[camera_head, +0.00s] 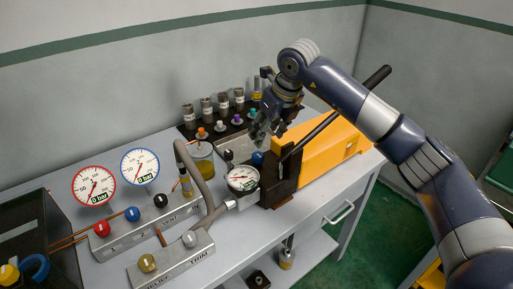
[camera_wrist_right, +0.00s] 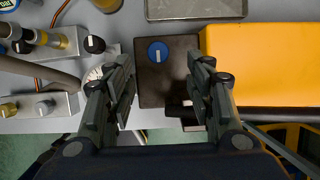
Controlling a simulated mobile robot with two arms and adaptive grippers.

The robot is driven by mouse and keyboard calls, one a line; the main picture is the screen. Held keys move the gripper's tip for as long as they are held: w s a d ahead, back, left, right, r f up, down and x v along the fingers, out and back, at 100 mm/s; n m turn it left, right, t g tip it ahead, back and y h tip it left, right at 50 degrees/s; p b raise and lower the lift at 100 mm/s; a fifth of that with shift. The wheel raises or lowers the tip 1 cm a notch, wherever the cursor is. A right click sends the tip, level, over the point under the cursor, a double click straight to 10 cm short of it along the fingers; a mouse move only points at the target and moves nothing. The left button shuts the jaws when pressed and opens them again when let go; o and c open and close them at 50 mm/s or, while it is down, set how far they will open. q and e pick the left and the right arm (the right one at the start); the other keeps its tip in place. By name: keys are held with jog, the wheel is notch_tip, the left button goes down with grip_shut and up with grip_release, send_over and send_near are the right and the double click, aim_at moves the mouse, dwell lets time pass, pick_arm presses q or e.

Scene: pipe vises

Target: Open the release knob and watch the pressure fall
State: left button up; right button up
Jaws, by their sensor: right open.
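A blue knob with a pale bar across its top (camera_wrist_right: 157,52) sits on a dark block (camera_wrist_right: 150,88) at the end of a yellow pump body (camera_wrist_right: 260,65). It shows small in the head view (camera_head: 257,158). My right gripper (camera_head: 262,136) hangs over the block. In the right wrist view its two fingers (camera_wrist_right: 160,82) are apart and empty, and the knob shows between and beyond their tips. A white round gauge (camera_head: 242,178) is on the block's left side and reads about 0 bar. My left gripper is not in view.
A long black lever (camera_head: 335,112) slants up right of my gripper. Several small fittings stand in a rack (camera_head: 190,130) behind.

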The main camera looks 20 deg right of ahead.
aim_at(257, 154)
jog(key=p+x, duration=0.2)
jog(key=x, duration=0.6)
jog(key=shift+a+f, duration=0.15)
jog(key=shift+f, duration=0.2)
jog(key=shift+w+a+f, duration=0.1)
jog(key=shift+w+f, duration=0.15)
jog(key=shift+f, duration=0.4)
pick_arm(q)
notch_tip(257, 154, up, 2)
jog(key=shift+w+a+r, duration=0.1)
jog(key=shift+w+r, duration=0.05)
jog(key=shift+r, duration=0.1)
pick_arm(e)
jog(key=shift+c, duration=0.9)
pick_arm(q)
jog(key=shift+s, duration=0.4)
pick_arm(e)
jog(key=c, duration=0.9)
